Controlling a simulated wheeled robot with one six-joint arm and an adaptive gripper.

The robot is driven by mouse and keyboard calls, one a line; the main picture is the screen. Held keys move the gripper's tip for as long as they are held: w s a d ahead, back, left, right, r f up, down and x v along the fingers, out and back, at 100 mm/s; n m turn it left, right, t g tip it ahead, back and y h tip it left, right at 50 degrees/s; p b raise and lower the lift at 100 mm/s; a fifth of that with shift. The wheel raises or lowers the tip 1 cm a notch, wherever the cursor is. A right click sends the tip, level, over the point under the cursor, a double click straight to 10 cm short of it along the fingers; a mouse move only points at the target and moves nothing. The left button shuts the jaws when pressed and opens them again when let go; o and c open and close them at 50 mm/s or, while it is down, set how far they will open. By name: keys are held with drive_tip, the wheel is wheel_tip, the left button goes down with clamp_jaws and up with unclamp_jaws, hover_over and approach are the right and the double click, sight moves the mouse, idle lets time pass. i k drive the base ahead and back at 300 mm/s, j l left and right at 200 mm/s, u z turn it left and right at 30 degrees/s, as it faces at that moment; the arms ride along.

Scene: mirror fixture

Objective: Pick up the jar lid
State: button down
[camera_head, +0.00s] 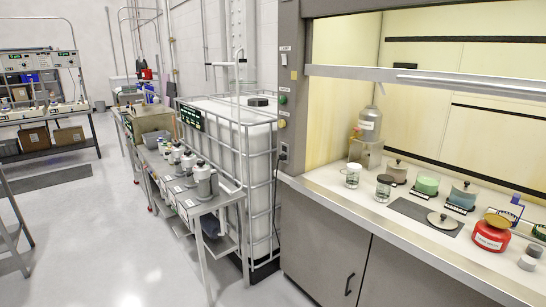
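The jar lid (443,221) is a pale cream disc with a small dark knob on top. It lies knob up on a dark grey mat (408,208) on the fume hood counter, at the right of the head view. My gripper and arm are not in this view. Behind the mat stand a brown lidded jar (397,173), a green jar (427,185) and a grey-blue jar (463,195), each with a lid on.
A red jar (491,234) stands close to the lid's right, with small grey and white cylinders (527,263) beyond. Glass jars (384,189) stand left of the mat. The raised sash (430,79) hangs above the counter (345,200). Open floor (150,250) lies left.

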sight(441, 221)
drive_tip(key=i+l, duration=0.1)
drive_tip(key=l, duration=0.25)
drive_tip(key=i+l+z, duration=0.1)
drive_tip(key=l, duration=0.25)
drive_tip(key=i+l, duration=0.15)
drive_tip(key=l, duration=0.15)
drive_tip(key=i+l+z, duration=0.1)
drive_tip(key=l, duration=0.25)
drive_tip(key=i+l, duration=0.15)
drive_tip(key=l, duration=0.2)
